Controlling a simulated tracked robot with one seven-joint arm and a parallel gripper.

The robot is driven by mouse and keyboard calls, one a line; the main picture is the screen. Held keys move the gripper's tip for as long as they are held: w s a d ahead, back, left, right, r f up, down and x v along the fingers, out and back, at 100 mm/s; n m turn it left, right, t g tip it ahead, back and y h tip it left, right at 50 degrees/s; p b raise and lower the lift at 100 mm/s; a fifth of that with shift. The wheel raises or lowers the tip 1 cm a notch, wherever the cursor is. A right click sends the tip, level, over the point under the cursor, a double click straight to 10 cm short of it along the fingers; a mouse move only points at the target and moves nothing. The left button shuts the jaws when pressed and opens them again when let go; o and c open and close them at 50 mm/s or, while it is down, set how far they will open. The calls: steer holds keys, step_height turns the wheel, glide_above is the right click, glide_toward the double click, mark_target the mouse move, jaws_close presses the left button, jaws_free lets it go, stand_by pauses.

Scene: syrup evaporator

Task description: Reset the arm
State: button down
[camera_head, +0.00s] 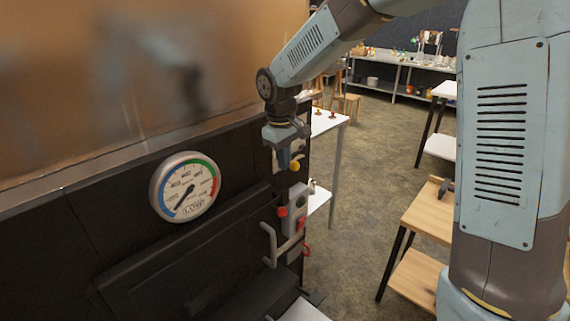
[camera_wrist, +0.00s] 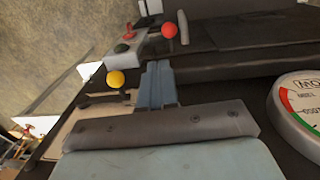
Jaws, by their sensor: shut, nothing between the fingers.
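My arm reaches in from the right in the head view, bent at the elbow and pointing down at the front of the black evaporator (camera_head: 75,235). My gripper (camera_head: 284,166) is shut and empty, just left of a yellow knob (camera_head: 295,166). In the wrist view my gripper (camera_wrist: 158,66) shows its fingers together, with the yellow knob (camera_wrist: 116,78) to their left. I cannot tell whether the fingers touch the knob's lever.
Below are a red knob (camera_head: 282,212), a switch box (camera_head: 297,208) and a door handle (camera_head: 270,245). A round gauge (camera_head: 185,187) is at left. Wooden table (camera_head: 432,213) and white table (camera_head: 325,122) stand beyond; the floor (camera_head: 365,185) between is clear.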

steer(key=s+d+r+m+t, duration=0.1)
steer(key=s+d+r+m, duration=0.1)
steer(key=s+d+r, duration=0.4)
steer(key=s+d+r+m+t, duration=0.1)
steer(key=s+d+r+m, duration=0.3)
steer(key=d, duration=0.5)
steer(key=s+d+r+m+t, duration=0.1)
steer(key=s+d+r+t, duration=0.15)
steer(key=s+d, duration=0.4)
steer(key=s+d+m, duration=0.3)
steer(key=s+d, duration=0.2)
steer(key=s, duration=0.2)
steer(key=shift+s+r, duration=0.15)
steer(key=shift+s, duration=0.1)
